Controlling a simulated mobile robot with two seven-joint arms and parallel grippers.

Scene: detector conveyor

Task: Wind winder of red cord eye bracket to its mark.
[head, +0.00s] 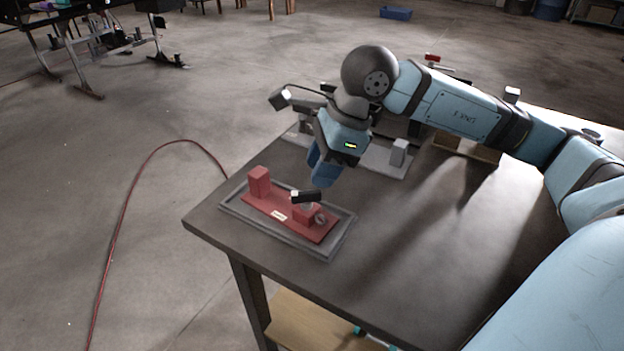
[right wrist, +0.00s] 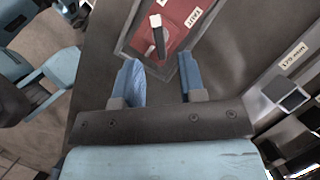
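The red cord eye bracket (head: 275,216) is a red plate with an upright red block at its left end, set in a grey tray (head: 313,248) near the table's left corner. Its winder (head: 306,197), a black bar with a pale tip, sits on the right-hand block. In the right wrist view the winder (right wrist: 158,38) lies ahead of the fingers, on the red plate (right wrist: 182,18). My right gripper (head: 318,178) is just above and behind the winder, pointing down. Its blue fingers (right wrist: 158,78) are apart, with nothing between them. My left gripper is not in view.
A grey fixture with pale blocks (head: 398,152) stands behind my right gripper. A label reading "175 mm" (right wrist: 294,54) shows at the right of the wrist view. The table's (head: 420,260) front middle is clear. A red cord (head: 124,220) lies on the floor.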

